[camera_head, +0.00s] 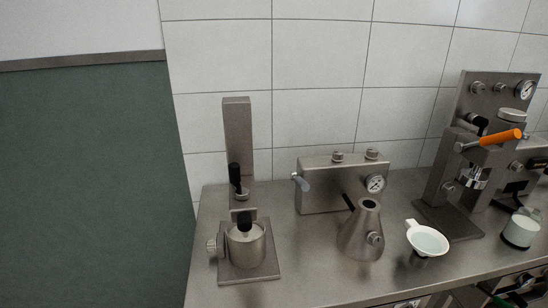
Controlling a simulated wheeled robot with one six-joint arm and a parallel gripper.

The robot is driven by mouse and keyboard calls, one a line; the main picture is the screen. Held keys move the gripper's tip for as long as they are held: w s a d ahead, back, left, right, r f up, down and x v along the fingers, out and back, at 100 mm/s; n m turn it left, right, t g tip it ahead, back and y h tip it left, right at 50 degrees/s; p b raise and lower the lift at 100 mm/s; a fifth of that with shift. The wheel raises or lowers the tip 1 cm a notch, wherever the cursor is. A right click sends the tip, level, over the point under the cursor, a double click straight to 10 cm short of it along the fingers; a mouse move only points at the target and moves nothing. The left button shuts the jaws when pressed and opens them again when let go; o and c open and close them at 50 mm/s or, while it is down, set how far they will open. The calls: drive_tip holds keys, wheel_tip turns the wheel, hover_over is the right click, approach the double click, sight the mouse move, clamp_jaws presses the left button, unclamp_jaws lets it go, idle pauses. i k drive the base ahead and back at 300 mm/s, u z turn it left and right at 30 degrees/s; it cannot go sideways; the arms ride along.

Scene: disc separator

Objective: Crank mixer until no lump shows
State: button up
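The mixer is probably the grey metal stand at the left of the counter, with a tall flat column (238,135) on a square base. A metal pot (246,246) stands on the base, with a round knob (211,246) at its left side. An upright black handle (234,175) is in front of the column, above the pot. A second black part (244,220) reaches down to the pot's mouth. The pot's contents look pale, but they are too small and partly hidden to tell whether any lump shows. My gripper is not in view.
On the steel counter (310,285), right of the mixer, stand a metal box with a gauge (330,190), a conical metal vessel (361,235) and a white handled bowl (428,240). A machine with an orange handle (501,138) stands at the right. A green panel (90,180) is at the left.

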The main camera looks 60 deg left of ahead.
sight(241, 193)
drive_tip(key=u, duration=0.2)
drive_tip(key=i, duration=0.6)
drive_tip(key=u, duration=1)
drive_tip(key=i, duration=0.4)
drive_tip(key=u, duration=0.45)
